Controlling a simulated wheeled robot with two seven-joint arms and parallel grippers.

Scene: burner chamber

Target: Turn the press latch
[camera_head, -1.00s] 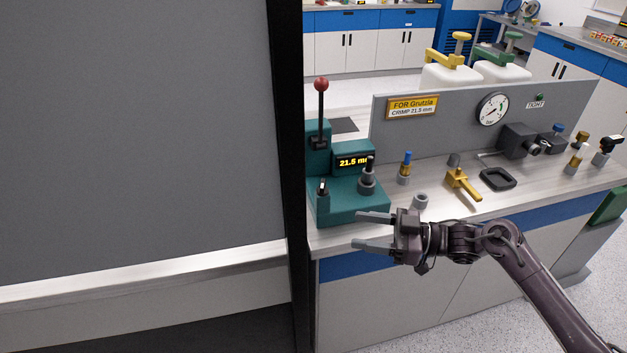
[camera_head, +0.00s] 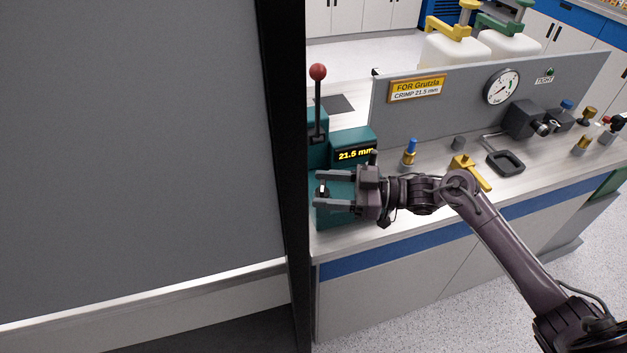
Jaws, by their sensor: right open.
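The teal press (camera_head: 342,215) stands at the left end of the bench, with a red-knobbed lever (camera_head: 318,72) upright and a display reading 21.5 mm. A small dark latch (camera_head: 323,190) with a light top sits at the press's front left. My right gripper (camera_head: 319,189) reaches in from the right, over the front of the press. It is open, one finger on the far side of the latch and one on the near side. I cannot tell whether either finger touches it. The gripper body hides much of the press's right part. My left gripper is not in view.
A dark upright post (camera_head: 284,150) and a large grey panel (camera_head: 130,130) stand close left of the press. Right along the bench are a blue-topped fitting (camera_head: 410,152), a yellow clamp (camera_head: 476,177), a black tray (camera_head: 507,163) and a gauge (camera_head: 502,87) on a grey backboard.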

